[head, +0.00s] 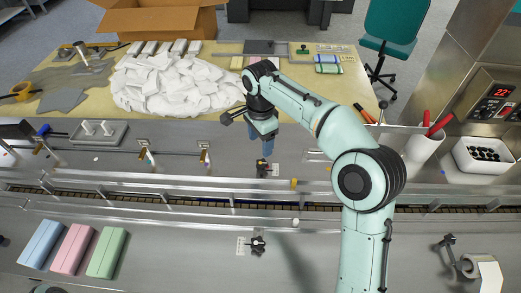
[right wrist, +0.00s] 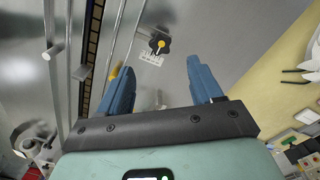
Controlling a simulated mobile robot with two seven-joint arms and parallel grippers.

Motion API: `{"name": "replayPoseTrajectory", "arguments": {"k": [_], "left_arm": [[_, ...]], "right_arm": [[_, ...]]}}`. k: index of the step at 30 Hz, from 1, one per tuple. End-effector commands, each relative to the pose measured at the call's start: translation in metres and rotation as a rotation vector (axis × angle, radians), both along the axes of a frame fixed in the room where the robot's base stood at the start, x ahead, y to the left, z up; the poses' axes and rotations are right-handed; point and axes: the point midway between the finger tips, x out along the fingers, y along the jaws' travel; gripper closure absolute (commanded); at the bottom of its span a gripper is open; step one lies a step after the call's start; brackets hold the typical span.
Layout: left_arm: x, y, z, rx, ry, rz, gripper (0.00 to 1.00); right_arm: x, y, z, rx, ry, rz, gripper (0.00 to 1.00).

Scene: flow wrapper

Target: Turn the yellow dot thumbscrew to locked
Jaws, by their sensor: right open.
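The yellow dot thumbscrew (right wrist: 159,44) is a black lobed knob with a yellow centre. In the right wrist view it sits upper middle beside a small white marked plate (right wrist: 151,59). In the head view the thumbscrew (head: 262,168) is small, on the grey deck behind the rail, partly hidden by my gripper. My right gripper (head: 262,150) points down close above it. In the right wrist view its blue fingers (right wrist: 160,66) are spread, with the knob beyond the gap between their tips and nothing held. I cannot read the plate's marks. My left gripper is not in view.
Another black knob (head: 257,245) with a white plate is on the front deck. Long metal rails (head: 150,193) cross in front of the thumbscrew. Blue, pink and green packs (head: 75,248) lie front left.

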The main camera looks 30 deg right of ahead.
Motion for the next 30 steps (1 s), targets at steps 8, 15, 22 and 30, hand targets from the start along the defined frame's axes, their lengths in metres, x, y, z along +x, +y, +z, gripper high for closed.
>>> {"name": "replayPoseTrajectory", "arguments": {"k": [8, 15, 22, 30], "left_arm": [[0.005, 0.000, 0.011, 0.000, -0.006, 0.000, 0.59], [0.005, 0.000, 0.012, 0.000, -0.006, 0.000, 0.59], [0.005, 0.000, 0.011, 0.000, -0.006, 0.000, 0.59], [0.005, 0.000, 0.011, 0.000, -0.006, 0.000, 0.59]], "right_arm": [[0.000, 0.000, 0.038, 0.000, -0.001, 0.001, 0.35], [0.000, 0.000, 0.041, 0.000, 0.001, 0.000, 0.35], [0.000, 0.000, 0.040, 0.000, 0.001, 0.000, 0.35], [0.000, 0.000, 0.040, 0.000, 0.001, 0.000, 0.35]]}}
